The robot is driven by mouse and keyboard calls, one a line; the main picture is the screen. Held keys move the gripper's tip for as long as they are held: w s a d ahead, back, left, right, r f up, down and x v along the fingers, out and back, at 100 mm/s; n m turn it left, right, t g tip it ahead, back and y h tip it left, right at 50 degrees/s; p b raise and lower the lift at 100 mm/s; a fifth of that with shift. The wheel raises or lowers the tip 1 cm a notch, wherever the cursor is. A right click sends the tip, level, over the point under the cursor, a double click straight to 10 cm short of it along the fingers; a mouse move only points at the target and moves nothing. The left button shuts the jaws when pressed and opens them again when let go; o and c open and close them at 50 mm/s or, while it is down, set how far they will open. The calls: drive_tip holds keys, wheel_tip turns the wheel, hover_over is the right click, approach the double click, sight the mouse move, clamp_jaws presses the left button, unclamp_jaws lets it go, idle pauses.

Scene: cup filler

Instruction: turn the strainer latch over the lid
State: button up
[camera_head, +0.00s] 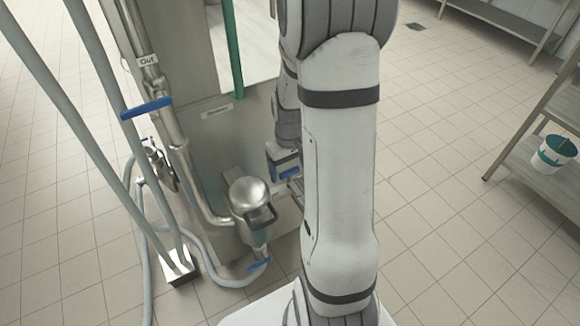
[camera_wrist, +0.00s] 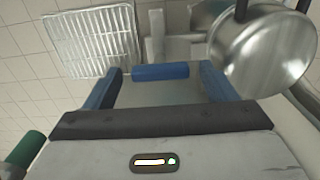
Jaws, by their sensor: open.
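The strainer (camera_head: 245,212) is a metal pot low beside the steel panel in the head view, with a round shiny lid (camera_head: 248,190) on top. A dark latch (camera_head: 264,217) shows at the lid's front right side. The lid (camera_wrist: 265,52) also fills the upper right of the wrist view, with dark bars at its upper edge. My gripper (camera_head: 286,168) is just right of and behind the strainer, partly hidden by my arm. In the wrist view my gripper (camera_wrist: 161,80) has its blue fingers apart, left of the lid and not around it. Whether it touches anything I cannot tell.
Steel pipes and a blue valve handle (camera_head: 146,108) stand left of the strainer. A grey hose (camera_head: 212,278) loops around its foot, near another blue handle (camera_head: 258,265). A metal grate (camera_wrist: 88,42) shows at the wrist view's upper left.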

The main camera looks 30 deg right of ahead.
drive_tip(key=shift+c, duration=0.5)
drive_tip(key=c, duration=0.9)
drive_tip(key=shift+m, duration=0.3)
drive_tip(key=m, duration=0.3)
drive_tip(key=shift+m, duration=0.3)
drive_tip(key=m, duration=0.4)
drive_tip(key=shift+m, duration=0.3)
drive_tip(key=m, duration=0.4)
drive_tip(key=shift+m, duration=2.5)
